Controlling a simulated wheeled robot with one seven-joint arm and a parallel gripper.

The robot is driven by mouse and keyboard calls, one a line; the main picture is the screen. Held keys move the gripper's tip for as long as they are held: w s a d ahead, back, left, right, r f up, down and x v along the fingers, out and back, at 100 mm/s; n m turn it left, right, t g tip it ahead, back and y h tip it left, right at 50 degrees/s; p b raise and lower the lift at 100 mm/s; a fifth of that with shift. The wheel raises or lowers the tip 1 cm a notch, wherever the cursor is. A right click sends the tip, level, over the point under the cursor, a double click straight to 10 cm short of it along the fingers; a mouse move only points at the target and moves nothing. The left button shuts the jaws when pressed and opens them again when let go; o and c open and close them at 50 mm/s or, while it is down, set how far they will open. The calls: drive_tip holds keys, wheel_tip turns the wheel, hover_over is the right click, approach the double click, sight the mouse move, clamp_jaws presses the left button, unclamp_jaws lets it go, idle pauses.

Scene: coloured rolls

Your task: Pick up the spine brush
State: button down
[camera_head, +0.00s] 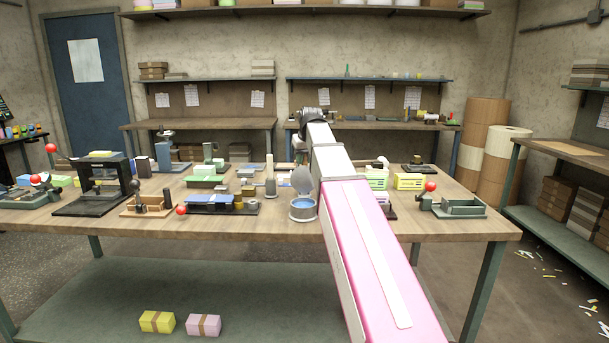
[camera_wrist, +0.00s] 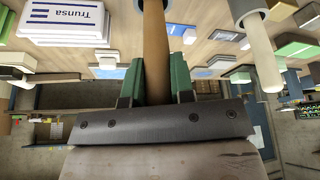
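A round brown handle (camera_wrist: 155,40), apparently the spine brush, stands between the two green fingers of my gripper (camera_wrist: 155,65) in the wrist view. The fingers lie flush against both sides of it, and its near end reaches down toward the dark gripper bar. A dark collar shows at the handle's far end, at the top edge of the picture. The brush's bristles are out of view. In the head view my pink and white arm reaches over the table and hides the brush and most of the gripper.
A similar pale-handled tool (camera_wrist: 262,55) stands close to the right of my gripper; it also shows in the head view (camera_head: 270,177). The wooden table (camera_head: 250,235) is crowded.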

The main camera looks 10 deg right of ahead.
drive_tip(key=shift+r, duration=0.15)
wheel_tip(320, 180, up, 10)
drive_tip(key=shift+f, duration=0.1)
idle(0.6)
idle(1.6)
